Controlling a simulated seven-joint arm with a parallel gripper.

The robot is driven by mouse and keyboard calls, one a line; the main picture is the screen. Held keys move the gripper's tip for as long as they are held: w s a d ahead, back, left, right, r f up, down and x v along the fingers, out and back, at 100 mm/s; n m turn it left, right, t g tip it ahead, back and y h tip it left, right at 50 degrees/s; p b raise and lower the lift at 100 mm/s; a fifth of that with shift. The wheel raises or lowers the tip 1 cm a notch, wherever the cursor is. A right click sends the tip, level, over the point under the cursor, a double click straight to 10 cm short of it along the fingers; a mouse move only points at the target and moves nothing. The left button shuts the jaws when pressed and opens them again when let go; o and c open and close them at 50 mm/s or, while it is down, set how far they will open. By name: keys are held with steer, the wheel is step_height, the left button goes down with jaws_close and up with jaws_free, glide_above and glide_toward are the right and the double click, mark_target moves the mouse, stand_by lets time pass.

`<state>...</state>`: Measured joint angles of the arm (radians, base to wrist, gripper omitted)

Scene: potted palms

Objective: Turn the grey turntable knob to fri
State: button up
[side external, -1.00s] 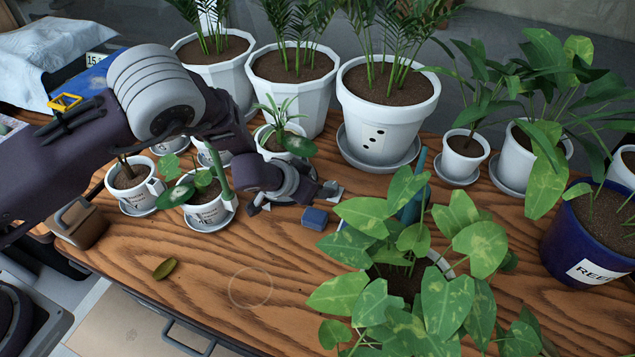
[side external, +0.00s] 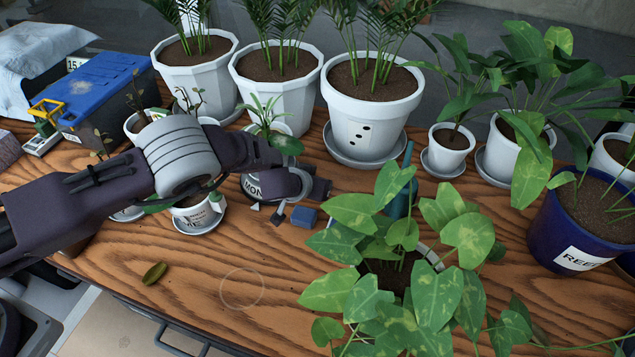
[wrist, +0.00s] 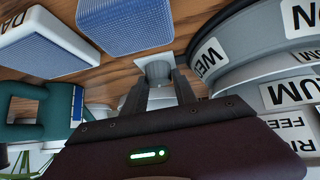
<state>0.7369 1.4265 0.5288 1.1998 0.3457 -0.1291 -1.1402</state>
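The grey turntable (wrist: 225,50) is at the right of the wrist view, with day labels on its rim, including WED. A pale grey tab (wrist: 157,67), seemingly the knob, lies just beyond my gripper (wrist: 158,78). My two dark fingers are apart, one on each side of the tab's line. Whether they touch it cannot be told. In the side external view my gripper (side external: 267,211) is low over the table, beside the turntable, which my arm partly hides.
A small blue block (side external: 304,217) lies right of my gripper; blue blocks (wrist: 125,25) show close in the wrist view. A leafy plant (side external: 385,265) stands at front right. White pots (side external: 278,95) line the back. The front left wood is clear apart from a green pod (side external: 154,273).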

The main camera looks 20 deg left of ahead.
jaws_close()
steer(key=shift+a+m+h, duration=0.15)
steer(key=shift+m+h, duration=0.55)
steer(key=shift+m, duration=0.1)
steer(key=o, duration=0.6)
jaws_free()
steer(key=v, duration=0.7)
steer(key=shift+r, duration=0.1)
steer(key=shift+c, duration=0.2)
